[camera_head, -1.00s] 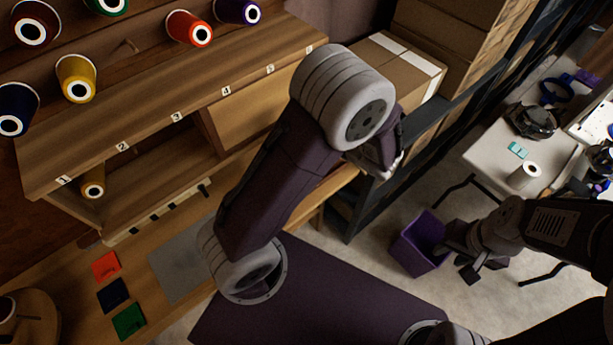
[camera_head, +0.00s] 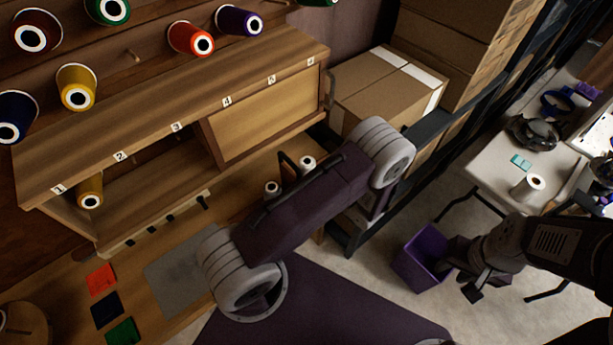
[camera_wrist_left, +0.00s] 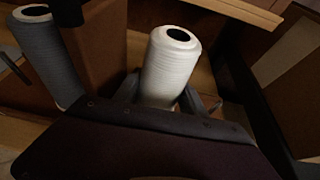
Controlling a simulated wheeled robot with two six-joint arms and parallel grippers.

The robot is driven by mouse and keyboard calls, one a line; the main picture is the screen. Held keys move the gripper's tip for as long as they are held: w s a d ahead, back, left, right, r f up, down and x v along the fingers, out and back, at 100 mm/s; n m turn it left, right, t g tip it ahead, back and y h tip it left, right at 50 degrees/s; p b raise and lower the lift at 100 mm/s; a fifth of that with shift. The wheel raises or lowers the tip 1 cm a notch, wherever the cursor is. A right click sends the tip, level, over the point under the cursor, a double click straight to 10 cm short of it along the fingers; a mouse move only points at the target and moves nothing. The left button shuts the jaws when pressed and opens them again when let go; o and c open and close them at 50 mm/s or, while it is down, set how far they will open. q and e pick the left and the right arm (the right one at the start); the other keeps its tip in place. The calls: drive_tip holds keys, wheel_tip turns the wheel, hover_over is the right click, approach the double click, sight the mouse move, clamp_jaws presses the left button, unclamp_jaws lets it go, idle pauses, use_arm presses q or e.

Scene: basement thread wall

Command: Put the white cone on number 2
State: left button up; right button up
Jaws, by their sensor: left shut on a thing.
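The white cone (camera_wrist_left: 172,65) stands between the fingers of my left gripper (camera_wrist_left: 165,95) in the left wrist view, and the gripper is shut on it. In the head view my left arm hides most of that gripper. Two pale cones (camera_head: 272,188) (camera_head: 308,163) show beside my left arm over the bench; I cannot tell surely which is the held one. The number 2 label (camera_head: 121,156) is on the shelf's front edge, with an open compartment below. My right gripper (camera_head: 474,282) is open and empty near the purple bin.
A yellow cone (camera_head: 90,193) sits in the compartment below label 1 (camera_head: 59,189). A grey cone (camera_wrist_left: 42,50) stands left of the held cone. Coloured cones hang on the wall above. A purple bin (camera_head: 420,262) stands on the floor. Cardboard boxes (camera_head: 385,90) are behind.

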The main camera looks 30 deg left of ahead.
use_arm(q)
drive_tip(key=shift+f, duration=0.3)
drive_tip(key=shift+f, duration=0.2)
drive_tip(key=o, duration=1.5)
drive_tip(key=shift+r, duration=0.1)
